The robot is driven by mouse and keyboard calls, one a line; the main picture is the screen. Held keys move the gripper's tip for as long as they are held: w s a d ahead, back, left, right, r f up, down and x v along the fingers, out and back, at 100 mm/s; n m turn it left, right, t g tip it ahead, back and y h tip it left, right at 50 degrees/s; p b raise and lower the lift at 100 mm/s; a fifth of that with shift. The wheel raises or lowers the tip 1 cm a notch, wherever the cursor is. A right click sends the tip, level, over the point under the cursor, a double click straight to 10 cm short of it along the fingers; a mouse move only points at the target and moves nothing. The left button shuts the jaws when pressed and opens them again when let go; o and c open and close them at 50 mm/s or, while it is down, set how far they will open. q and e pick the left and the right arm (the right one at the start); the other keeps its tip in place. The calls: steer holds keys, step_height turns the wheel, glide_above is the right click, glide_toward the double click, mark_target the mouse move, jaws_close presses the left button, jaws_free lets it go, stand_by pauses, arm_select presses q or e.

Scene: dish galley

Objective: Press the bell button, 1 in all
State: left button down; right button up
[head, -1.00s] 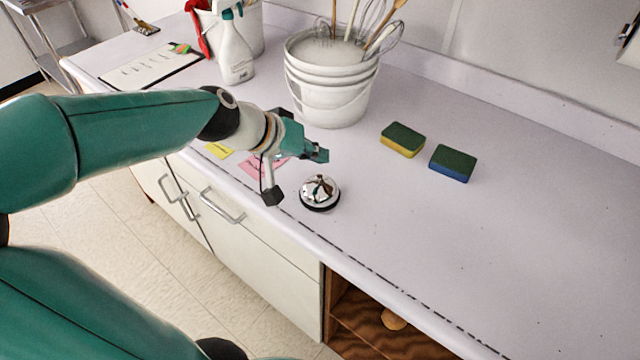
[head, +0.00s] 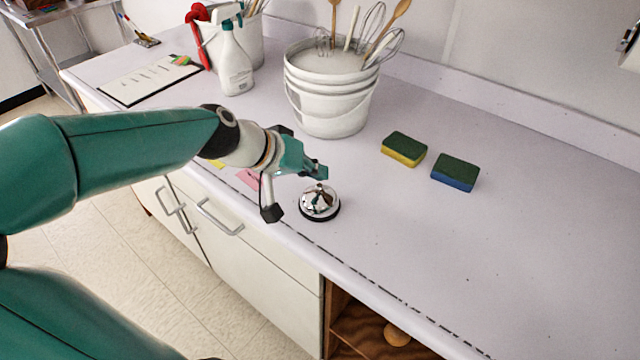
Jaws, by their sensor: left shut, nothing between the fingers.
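The bell (head: 319,203), a chrome dome on a black base with a small button on top, stands on the counter close to its front edge. My left gripper (head: 319,173) comes in from the left in the head view. It is shut and empty, with its fingertips just behind and above the bell's button. A small gap seems to show between fingertips and button, but I cannot tell for sure whether they touch. My right gripper is not in view.
A white bucket (head: 330,105) with whisks and spoons stands behind the gripper. Two sponges, one yellow-green (head: 404,149) and one blue-green (head: 455,171), lie to the right. A spray bottle (head: 234,62) and a clipboard (head: 150,80) are back left. The counter's right side is clear.

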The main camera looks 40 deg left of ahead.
mark_target(316, 187)
arm_select(q)
steer(key=shift+f, duration=0.1)
stand_by(0.7)
steer(key=shift+f+b, duration=0.3)
steer(key=shift+b, duration=0.25)
steer(key=shift+f+b, duration=0.5)
steer(key=shift+b, duration=0.1)
stand_by(0.6)
steer(key=shift+r, duration=0.15)
steer(key=shift+r+p, duration=0.75)
steer(key=shift+r, duration=0.05)
steer(key=shift+r, duration=0.1)
step_height(316, 187, up, 5)
steer(key=p, duration=0.4)
stand_by(0.9)
